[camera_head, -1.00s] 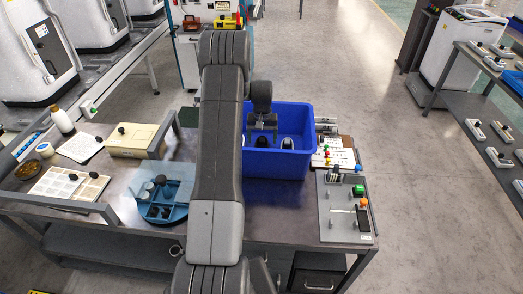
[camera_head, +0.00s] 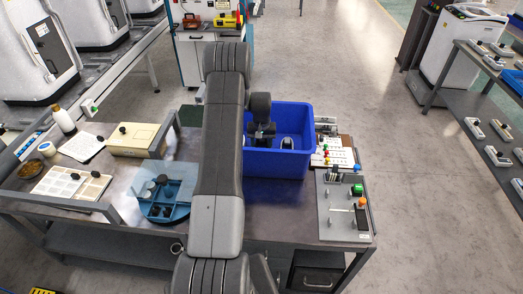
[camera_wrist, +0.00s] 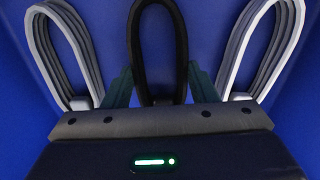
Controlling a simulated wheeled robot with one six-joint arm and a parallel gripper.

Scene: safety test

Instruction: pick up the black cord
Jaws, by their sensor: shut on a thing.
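The black cord (camera_wrist: 160,45) is a looped bundle in the middle of the wrist view, inside the blue bin. My gripper (camera_wrist: 160,78) is shut on it, with one dark green finger on each side. The lower part of the cord is hidden by the gripper body. In the head view my gripper (camera_head: 262,133) is down inside the blue bin (camera_head: 278,164); the black cord cannot be made out there.
The bin walls surround my gripper. A grey panel with buttons (camera_head: 340,222) stands right of the bin, a blue round fixture (camera_head: 165,210) left.

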